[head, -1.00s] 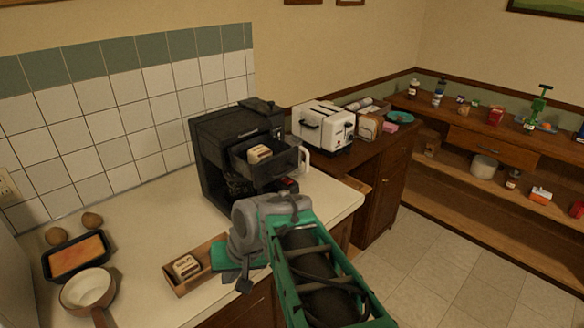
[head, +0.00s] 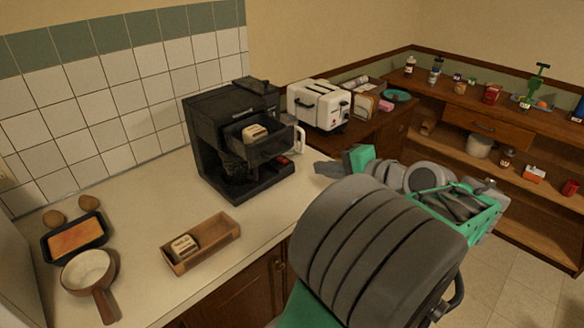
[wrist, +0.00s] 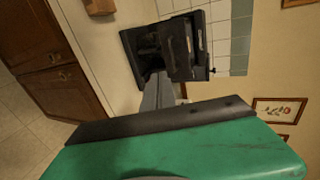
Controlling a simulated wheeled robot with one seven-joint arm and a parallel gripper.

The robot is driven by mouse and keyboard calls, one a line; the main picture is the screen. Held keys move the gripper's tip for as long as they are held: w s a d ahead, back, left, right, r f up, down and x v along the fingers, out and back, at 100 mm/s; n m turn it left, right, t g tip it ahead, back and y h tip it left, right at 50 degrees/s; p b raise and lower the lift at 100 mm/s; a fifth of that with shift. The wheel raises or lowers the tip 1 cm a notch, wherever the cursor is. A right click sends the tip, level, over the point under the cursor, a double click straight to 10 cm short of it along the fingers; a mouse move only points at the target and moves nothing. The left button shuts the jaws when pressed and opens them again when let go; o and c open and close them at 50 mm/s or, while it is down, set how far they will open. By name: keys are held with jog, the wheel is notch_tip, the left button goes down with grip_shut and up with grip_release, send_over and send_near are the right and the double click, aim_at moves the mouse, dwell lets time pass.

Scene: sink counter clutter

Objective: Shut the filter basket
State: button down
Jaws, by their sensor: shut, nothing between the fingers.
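The black coffee machine (head: 212,125) stands on the counter against the tiles. Its filter basket (head: 268,150) sticks out from the upper front like an open drawer, with a small beige block (head: 254,132) in it. In the wrist view the machine is turned sideways, and the basket (wrist: 182,50) shows beyond my fingers. My gripper (head: 322,169) is shut and empty, to the right of the machine and basket near the counter's right edge. Its grey fingers (wrist: 157,90) point towards the machine in the wrist view. I see no clear contact with the basket.
A white-handled jug (head: 299,138) is partly hidden behind the basket. A white toaster (head: 318,105) stands to the right. A wooden tray (head: 215,240) with another beige block, a pan (head: 87,270) and a baking dish (head: 75,238) lie on the counter at left.

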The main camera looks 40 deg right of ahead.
jog(key=r+p+x, duration=0.2)
jog(key=x, duration=0.9)
jog(key=shift+w, duration=0.3)
